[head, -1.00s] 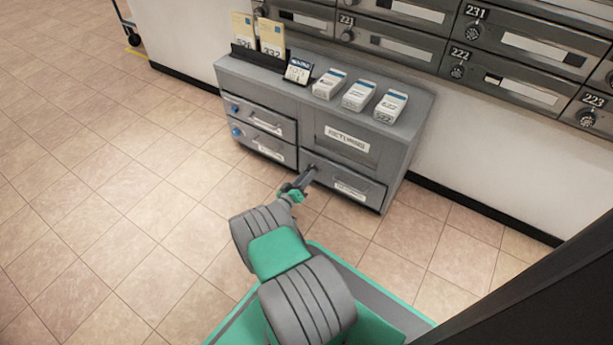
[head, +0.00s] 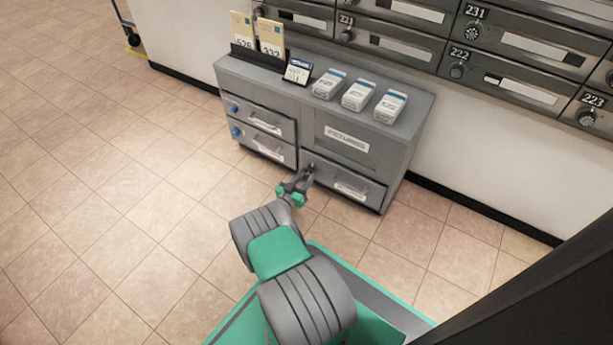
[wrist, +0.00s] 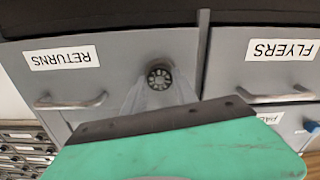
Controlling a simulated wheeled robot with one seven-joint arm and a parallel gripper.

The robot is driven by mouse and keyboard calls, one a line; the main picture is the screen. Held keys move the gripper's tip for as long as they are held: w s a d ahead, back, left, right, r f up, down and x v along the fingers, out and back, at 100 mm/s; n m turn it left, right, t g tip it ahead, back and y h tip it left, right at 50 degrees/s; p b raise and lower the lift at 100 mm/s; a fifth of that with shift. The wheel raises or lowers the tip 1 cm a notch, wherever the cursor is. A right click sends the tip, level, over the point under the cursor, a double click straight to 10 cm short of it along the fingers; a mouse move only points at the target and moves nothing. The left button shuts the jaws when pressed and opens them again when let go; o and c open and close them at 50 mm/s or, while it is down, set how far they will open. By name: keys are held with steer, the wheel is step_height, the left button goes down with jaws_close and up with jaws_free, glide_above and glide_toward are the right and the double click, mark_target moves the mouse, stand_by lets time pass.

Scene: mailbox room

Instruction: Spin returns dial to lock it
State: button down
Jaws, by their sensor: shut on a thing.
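The returns drawer (head: 368,192) is the lower right drawer of a grey cabinet and looks closed in the head view. In the wrist view its label (wrist: 62,58) reads RETURNS upside down. The round dark returns dial (wrist: 159,77) sits on the drawer front, beside the bar handle (wrist: 72,102). My gripper (head: 309,173) reaches the drawer's upper left corner and is shut on the dial. In the head view the fingers largely hide the dial. In the wrist view the green gripper body fills the bottom, and the dial's face shows beyond its edge.
The flyers drawer (wrist: 270,70) is beside the returns drawer. Blue knobs (head: 236,131) mark the left drawers. Card boxes (head: 358,95) and envelopes (head: 271,38) stand on the cabinet top. Numbered mailboxes (head: 515,45) line the wall. The tiled floor (head: 110,230) at left is clear.

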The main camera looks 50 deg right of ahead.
steer(key=c, duration=1)
jaws_free()
steer(key=shift+o, duration=0.2)
steer(key=a+p, duration=0.2)
steer(key=a, duration=0.5)
steer(key=shift+s+a+p, duration=0.35)
steer(key=shift+a+p, duration=0.05)
